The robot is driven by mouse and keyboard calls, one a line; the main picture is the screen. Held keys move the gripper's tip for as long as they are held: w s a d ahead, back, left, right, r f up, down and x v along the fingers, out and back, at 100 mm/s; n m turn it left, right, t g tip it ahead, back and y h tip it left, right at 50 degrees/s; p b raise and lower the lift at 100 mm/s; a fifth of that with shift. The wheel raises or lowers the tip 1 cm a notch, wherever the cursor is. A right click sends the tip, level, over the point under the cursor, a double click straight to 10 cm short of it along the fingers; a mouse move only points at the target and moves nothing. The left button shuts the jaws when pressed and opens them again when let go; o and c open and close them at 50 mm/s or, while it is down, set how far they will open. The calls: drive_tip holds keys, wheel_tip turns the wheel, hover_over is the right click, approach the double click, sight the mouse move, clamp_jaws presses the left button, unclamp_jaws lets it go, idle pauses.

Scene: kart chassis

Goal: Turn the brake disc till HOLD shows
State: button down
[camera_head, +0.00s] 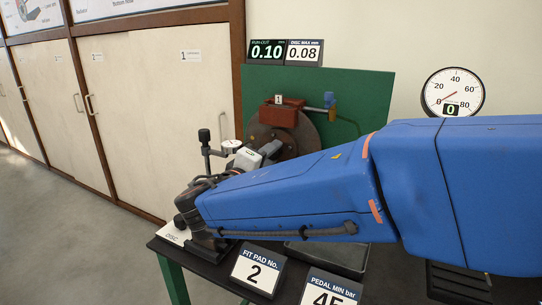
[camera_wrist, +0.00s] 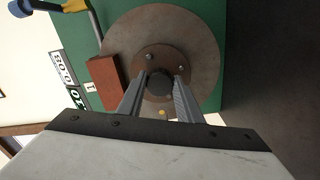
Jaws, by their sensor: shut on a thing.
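The brake disc (camera_head: 309,137) is a grey-brown round plate upright before a green panel, partly hidden by my arm in the head view. It also shows nearly whole in the wrist view (camera_wrist: 200,45), with a brown hub and bolts. My gripper (camera_wrist: 160,80) has its fingers on either side of the dark round hub centre (camera_wrist: 160,84) and is shut on it. In the head view my gripper (camera_head: 270,150) is at the disc, its fingertips hard to make out. The RUN-OUT display (camera_head: 266,51) reads 0.10 in green; no HOLD shows on it.
A red caliper (camera_head: 278,116) marked 1 sits at the disc's edge. A DISC MAX sign (camera_head: 304,52) reads 0.08. A gauge stand (camera_head: 206,150) rises left of my gripper. Signs for pad 2 (camera_head: 253,271) and pedal minimum (camera_head: 330,289) stand in front. The pressure dial (camera_head: 453,93) shows 0.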

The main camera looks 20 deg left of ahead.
drive_tip(key=m, duration=1.1)
drive_tip(key=shift+f+m, duration=0.25)
drive_tip(key=shift+m, duration=0.15)
drive_tip(key=shift+a+m, duration=0.15)
drive_tip(key=shift+m, duration=1.65)
drive_tip(key=c, duration=1.3)
unclamp_jaws()
drive_tip(key=shift+o, duration=0.2)
drive_tip(key=s+a, duration=0.1)
drive_tip(key=s, duration=1.6)
drive_tip(key=shift+s+a, duration=0.15)
drive_tip(key=shift+s, duration=0.05)
